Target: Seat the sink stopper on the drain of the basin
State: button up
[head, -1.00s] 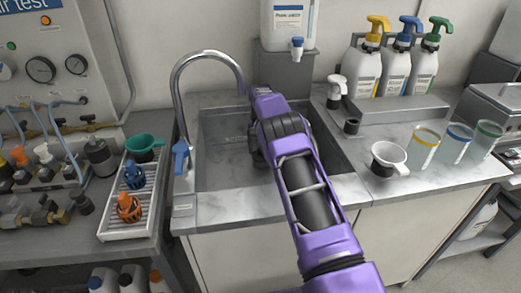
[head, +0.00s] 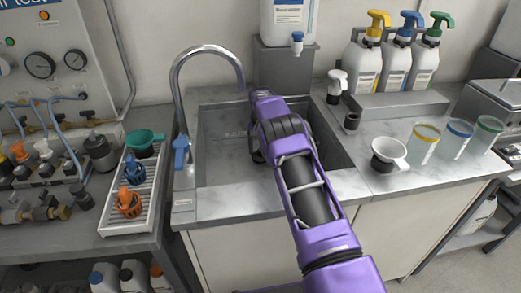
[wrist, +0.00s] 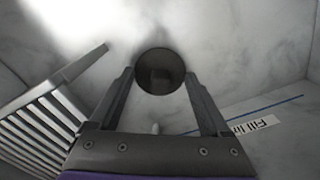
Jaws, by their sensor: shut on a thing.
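My gripper (wrist: 158,75) is in the lower middle of the wrist view, with a finger on each side of a dark round piece, the sink stopper (wrist: 160,58). The fingertips meet its left and right edges, so the gripper is shut on it. A squarish shape shows in the middle of the stopper. In the head view my arm reaches down into the grey basin (head: 222,165), and it hides the stopper and most of the gripper. I cannot make out the drain in either view, nor whether the stopper touches the basin floor.
A curved faucet (head: 179,105) stands at the basin's left edge. A pale slatted piece (wrist: 40,118) lies left of the gripper. A label (wrist: 258,124) and blue line mark the wall.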

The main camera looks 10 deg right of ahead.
jog(key=shift+f, duration=0.2)
jog(key=o, duration=1.2)
notch_tip(320, 180, up, 17)
jog(key=p, duration=0.2)
jog(key=shift+r+p, duration=0.2)
jog(key=shift+p, duration=0.1)
